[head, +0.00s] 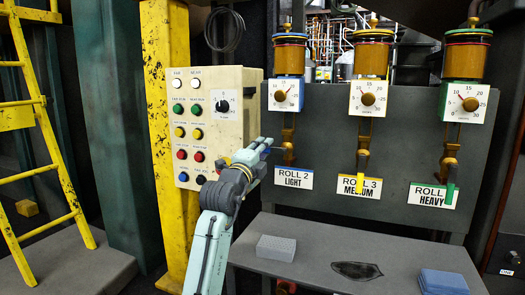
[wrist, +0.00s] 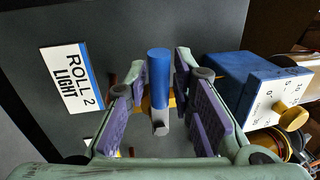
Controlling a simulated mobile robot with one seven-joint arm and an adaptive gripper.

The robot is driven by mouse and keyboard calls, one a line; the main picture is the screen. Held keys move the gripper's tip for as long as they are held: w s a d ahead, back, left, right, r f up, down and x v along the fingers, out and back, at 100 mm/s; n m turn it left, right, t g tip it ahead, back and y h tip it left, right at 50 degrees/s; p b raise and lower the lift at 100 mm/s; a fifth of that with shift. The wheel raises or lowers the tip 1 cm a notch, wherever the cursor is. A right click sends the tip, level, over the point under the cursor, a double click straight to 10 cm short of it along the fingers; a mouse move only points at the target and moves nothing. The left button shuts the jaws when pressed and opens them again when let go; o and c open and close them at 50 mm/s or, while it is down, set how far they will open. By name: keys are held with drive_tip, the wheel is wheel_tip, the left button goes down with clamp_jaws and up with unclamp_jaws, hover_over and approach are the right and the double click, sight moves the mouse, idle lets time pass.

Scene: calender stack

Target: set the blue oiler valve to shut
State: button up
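The blue oiler (head: 289,93) hangs at the left of the grey panel, with a white dial and a glass cup above. Its brass valve (head: 288,148) sits below, over the ROLL 2 LIGHT sign (head: 293,179). The valve's blue lever (wrist: 159,78) shows between my fingers in the wrist view. In the head view my gripper hides most of it; it seems to stick out sideways, to the left. My gripper (head: 264,146) is at the lever. Its fingers (wrist: 160,72) are open, one on each side of the lever, with gaps to both.
The yellow lever (head: 361,180) and green lever (head: 450,190) of the other oilers hang down to the right. A button box (head: 233,105) stands close left of my gripper.

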drive_tip(key=shift+o, duration=1)
drive_tip(key=shift+a, duration=0.1)
drive_tip(key=v, duration=1.2)
